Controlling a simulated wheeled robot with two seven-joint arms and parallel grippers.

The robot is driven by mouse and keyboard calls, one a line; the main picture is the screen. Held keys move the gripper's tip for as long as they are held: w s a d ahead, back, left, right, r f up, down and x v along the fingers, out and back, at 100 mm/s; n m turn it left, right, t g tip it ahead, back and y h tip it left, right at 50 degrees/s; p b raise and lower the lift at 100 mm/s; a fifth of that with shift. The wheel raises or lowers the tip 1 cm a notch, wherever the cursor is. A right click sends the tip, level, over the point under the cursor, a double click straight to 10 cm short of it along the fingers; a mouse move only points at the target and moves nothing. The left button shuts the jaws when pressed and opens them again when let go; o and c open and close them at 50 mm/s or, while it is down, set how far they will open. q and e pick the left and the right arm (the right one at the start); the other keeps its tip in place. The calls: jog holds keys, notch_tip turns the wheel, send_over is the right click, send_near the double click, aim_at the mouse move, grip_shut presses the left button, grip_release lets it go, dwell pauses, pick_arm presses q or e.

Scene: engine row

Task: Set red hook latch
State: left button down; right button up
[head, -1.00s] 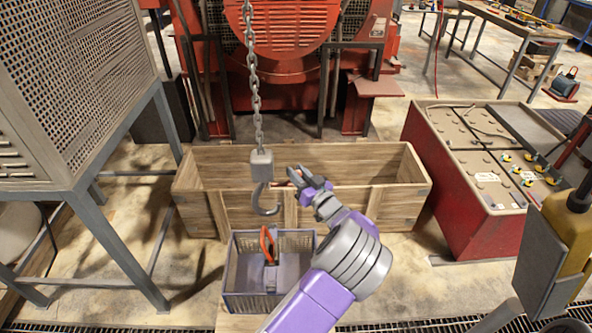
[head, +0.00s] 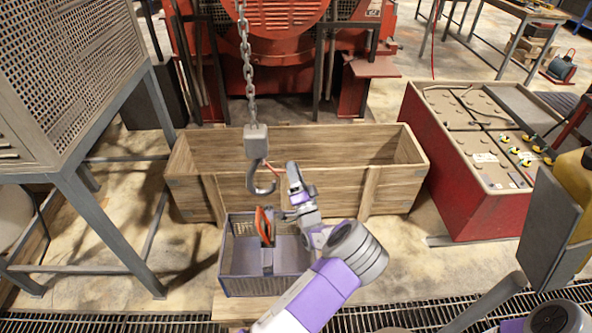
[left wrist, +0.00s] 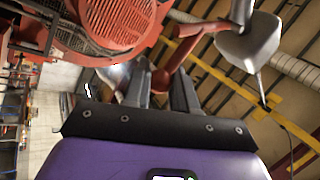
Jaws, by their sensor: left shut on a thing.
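A grey hook (head: 262,181) hangs from a chain (head: 247,75) and hook block (head: 256,141) in the middle of the head view. The red latch (head: 273,167) shows as a thin red piece between the hook and my left gripper (head: 291,169). The left gripper is just right of the hook and shut on the latch. In the left wrist view the red latch (left wrist: 188,56) runs from beside the grey block (left wrist: 250,42) down to my left fingers (left wrist: 160,87). The latch's far end is partly hidden by the fingers. My right gripper is not in view.
Below the hook stands a basket (head: 290,284) with an orange-handled piece (head: 265,226) in it. A long wooden crate (head: 390,190) is behind. A mesh cabinet (head: 70,80) stands left, a red battery box (head: 430,175) right.

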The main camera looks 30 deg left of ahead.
pick_arm(q)
jog(key=shift+s+a+f+m+t+h+b, duration=0.1)
jog(key=shift+a+f+m+t+h+b, duration=0.25)
jog(key=shift+m, duration=0.4)
jog(key=shift+s+a+f+m+t+h+b, duration=0.15)
jog(key=shift+f+m+t+h, duration=0.3)
jog(key=shift+m, duration=0.35)
jog(key=shift+s+a+f+m+t+h+b, duration=0.1)
jog(key=shift+f+m+t+h+b, duration=0.2)
jog(key=shift+m+t, duration=0.35)
jog(key=c, duration=0.9)
grip_release()
jog(key=shift+c, duration=0.2)
jog(key=p+v, duration=0.1)
jog(key=v, duration=0.6)
jog(key=shift+s+d, duration=0.15)
jog(key=shift+s, duration=0.05)
jog(key=shift+f, duration=0.15)
